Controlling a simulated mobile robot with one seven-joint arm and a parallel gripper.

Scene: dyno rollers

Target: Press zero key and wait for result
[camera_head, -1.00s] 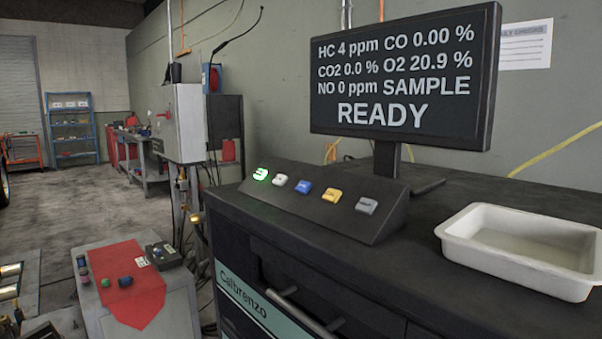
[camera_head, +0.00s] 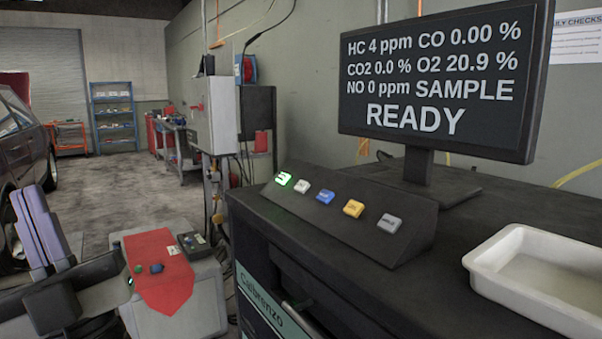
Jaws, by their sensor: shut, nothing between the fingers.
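The analyzer's sloped key panel (camera_head: 350,222) carries a row of keys: a lit green key (camera_head: 283,178), a white key (camera_head: 302,186), a blue key (camera_head: 325,195), a yellow key (camera_head: 353,208) and a grey key (camera_head: 389,223). Their labels are too small to read, so I cannot tell which is zero. The screen (camera_head: 440,80) above reads HC 4 ppm, CO 0.00 %, CO2 0.0 %, O2 20.9 %, NO 0 ppm, SAMPLE, READY. What appears to be my gripper (camera_head: 35,205) is at the lower left, shut and empty, well away from the keys.
A white tray (camera_head: 490,257) sits on the dark cabinet top, right of the panel. A grey pedestal (camera_head: 205,300) with a red cloth (camera_head: 165,285) and a small box stands left of the cabinet. A car (camera_head: 22,140) is at the far left.

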